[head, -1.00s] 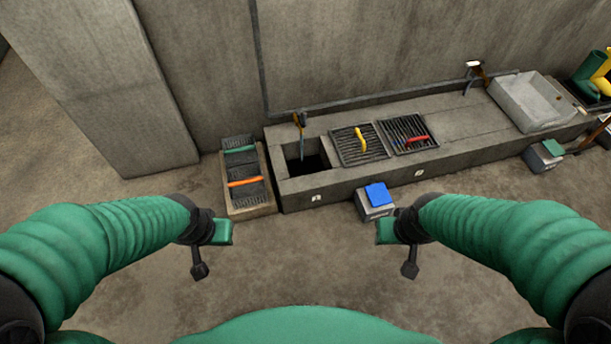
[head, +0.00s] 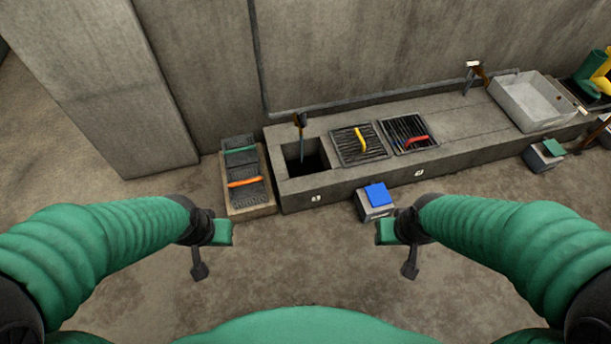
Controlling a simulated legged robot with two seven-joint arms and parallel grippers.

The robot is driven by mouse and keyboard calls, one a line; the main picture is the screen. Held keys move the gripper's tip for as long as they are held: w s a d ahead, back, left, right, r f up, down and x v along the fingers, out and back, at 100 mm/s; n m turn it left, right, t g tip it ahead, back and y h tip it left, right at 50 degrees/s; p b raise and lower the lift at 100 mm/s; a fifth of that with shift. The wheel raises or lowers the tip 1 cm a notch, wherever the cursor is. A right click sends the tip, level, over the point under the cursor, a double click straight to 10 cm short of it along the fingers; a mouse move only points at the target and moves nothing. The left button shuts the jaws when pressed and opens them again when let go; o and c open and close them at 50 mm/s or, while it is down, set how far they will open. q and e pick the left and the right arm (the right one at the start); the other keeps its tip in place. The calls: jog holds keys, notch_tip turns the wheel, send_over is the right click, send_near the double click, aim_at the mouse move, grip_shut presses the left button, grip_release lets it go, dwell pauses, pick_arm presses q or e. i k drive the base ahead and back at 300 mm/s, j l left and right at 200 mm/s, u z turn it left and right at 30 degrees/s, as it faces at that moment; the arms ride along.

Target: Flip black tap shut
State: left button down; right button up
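A small dark tap (head: 299,120) stands on the wall side of the bench, above the square open basin (head: 284,165). A thin bluish streak hangs below it into the dark opening; I cannot tell whether it is water or part of the tap. The tap's handle position is too small to read. A second tap (head: 474,68), with a pale top and brownish part, stands farther right near the grey sink. My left gripper (head: 210,250) and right gripper (head: 398,250) are low in front of the bench, well apart from both taps. Neither visibly holds anything; their finger openings are unclear.
The concrete bench (head: 335,186) carries two grates, with a yellow handle (head: 360,138) and a red handle (head: 418,139). A grey sink (head: 532,100) is at right. A blue-topped box (head: 376,205) and a tray with an orange handle (head: 246,182) stand on the floor.

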aim_at(297, 112)
jog(key=i+l, duration=0.15)
jog(key=i, duration=0.55)
jog(key=i+l, duration=0.15)
jog(key=i, duration=0.6)
jog(key=z, duration=1.2)
